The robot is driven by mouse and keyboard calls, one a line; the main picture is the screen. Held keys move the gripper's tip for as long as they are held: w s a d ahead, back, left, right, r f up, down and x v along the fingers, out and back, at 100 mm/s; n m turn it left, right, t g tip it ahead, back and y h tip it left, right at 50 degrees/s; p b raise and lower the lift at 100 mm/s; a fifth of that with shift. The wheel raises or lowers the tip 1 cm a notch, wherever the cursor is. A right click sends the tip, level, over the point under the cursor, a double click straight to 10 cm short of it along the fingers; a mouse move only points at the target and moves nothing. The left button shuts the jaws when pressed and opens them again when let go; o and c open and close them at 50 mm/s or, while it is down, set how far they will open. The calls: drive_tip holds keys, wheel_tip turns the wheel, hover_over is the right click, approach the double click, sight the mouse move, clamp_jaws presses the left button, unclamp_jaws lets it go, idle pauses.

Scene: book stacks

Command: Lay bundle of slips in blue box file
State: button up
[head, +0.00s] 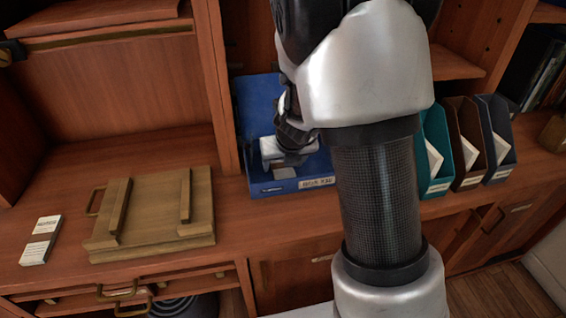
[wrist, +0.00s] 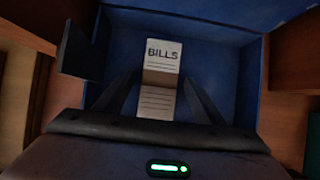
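The blue box file (head: 258,115) stands open on the wooden counter, with a label on its front edge. Its blue inside fills the wrist view (wrist: 225,55). A cream bundle of slips headed "BILLS" (wrist: 160,85), with a brown band across it, shows there against the blue inside. My gripper (wrist: 163,82) reaches down into the box with its two fingers apart, one on each side of the bundle. Dark gaps show between the fingers and the bundle.
A second, similar banded bundle (head: 40,241) lies on the counter at the far left. A wooden board with battens and a handle (head: 152,212) lies left of the box. Teal (head: 436,150), brown (head: 468,145) and dark blue (head: 499,140) file holders stand to the right. A wooden upright adjoins the box's left.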

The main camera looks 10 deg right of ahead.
drive_tip(key=s+a+r+n+y+p, duration=0.1)
drive_tip(key=s+a+r+n+p, duration=0.15)
drive_tip(key=s+r+n, duration=0.45)
drive_tip(key=s+a+r+n+y+p, duration=0.1)
drive_tip(key=s+r+n+p, duration=0.2)
drive_tip(key=r+n, duration=0.45)
drive_tip(key=s+a+r+n+y+p, duration=0.1)
drive_tip(key=s+a+r+n+p, duration=0.15)
drive_tip(key=s+r+n, duration=0.45)
drive_tip(key=s+d+r+n+h, duration=0.3)
drive_tip(key=s+d+r+n, duration=0.3)
drive_tip(key=s+n, duration=0.4)
drive_tip(key=r+n, duration=0.1)
drive_tip(key=n, duration=0.3)
drive_tip(key=shift+n, duration=0.25)
